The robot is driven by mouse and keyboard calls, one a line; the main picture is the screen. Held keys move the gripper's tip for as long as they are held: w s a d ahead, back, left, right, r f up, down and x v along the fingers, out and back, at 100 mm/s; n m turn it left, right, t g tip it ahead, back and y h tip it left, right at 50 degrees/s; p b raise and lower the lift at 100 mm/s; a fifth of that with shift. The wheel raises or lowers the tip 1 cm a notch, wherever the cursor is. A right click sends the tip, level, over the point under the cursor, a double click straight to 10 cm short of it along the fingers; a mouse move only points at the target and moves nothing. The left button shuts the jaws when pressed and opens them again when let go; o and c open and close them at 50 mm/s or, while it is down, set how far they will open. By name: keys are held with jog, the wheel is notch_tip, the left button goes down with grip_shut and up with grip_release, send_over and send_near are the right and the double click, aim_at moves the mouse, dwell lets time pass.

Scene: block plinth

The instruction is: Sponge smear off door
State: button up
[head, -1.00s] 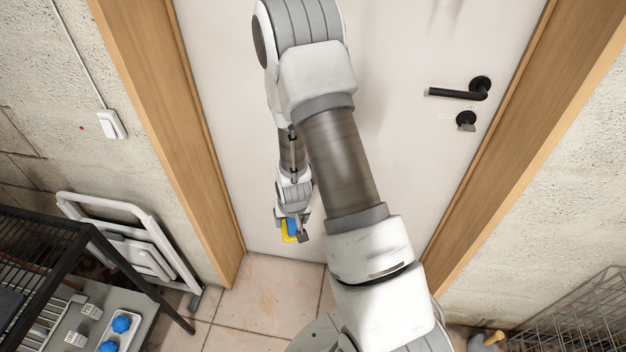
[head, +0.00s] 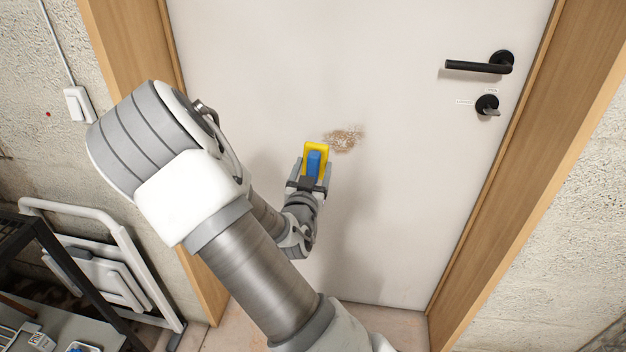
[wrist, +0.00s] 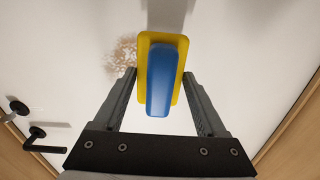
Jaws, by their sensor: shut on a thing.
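The white door (head: 400,210) fills the middle of the head view. A brown smear (head: 344,138) is on it, left of the handle; it also shows in the wrist view (wrist: 122,57). My gripper (head: 309,181) is shut on the blue grip of a sponge (head: 316,150) with a yellow pad. In the head view the sponge is just left of and slightly below the smear. In the wrist view the sponge (wrist: 146,40) is between the two fingers, and its yellow edge is beside the smear. I cannot tell whether the pad touches the door.
A black door handle (head: 478,66) and a lock knob (head: 487,105) are at the door's right. Wooden frame posts stand on both sides. A folded white step stool (head: 105,265) and a dark rack (head: 35,260) are at lower left. A light switch (head: 77,104) is on the left wall.

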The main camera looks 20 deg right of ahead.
aim_at(366, 145)
jog(key=shift+w+d+r, duration=0.15)
jog(key=shift+w+d, duration=0.15)
jog(key=shift+w, duration=0.05)
jog(key=shift+x, duration=2.5)
jog(key=shift+x, duration=1)
jog(key=shift+s+d+b, duration=0.4)
jog(key=shift+s+d, duration=0.2)
jog(key=shift+d, duration=0.25)
jog(key=shift+s+d+b, duration=0.45)
jog(key=shift+s+d, duration=0.1)
jog(key=shift+d, duration=0.3)
jog(key=shift+s+d+b, duration=0.4)
jog(key=shift+s+d, duration=0.2)
jog(key=shift+d, duration=0.25)
jog(key=shift+s+d, duration=0.5)
jog(key=shift+d, duration=0.35)
jog(key=shift+s+d, duration=0.45)
jog(key=shift+d, duration=0.35)
jog(key=shift+s+d, duration=0.5)
jog(key=shift+d, duration=0.35)
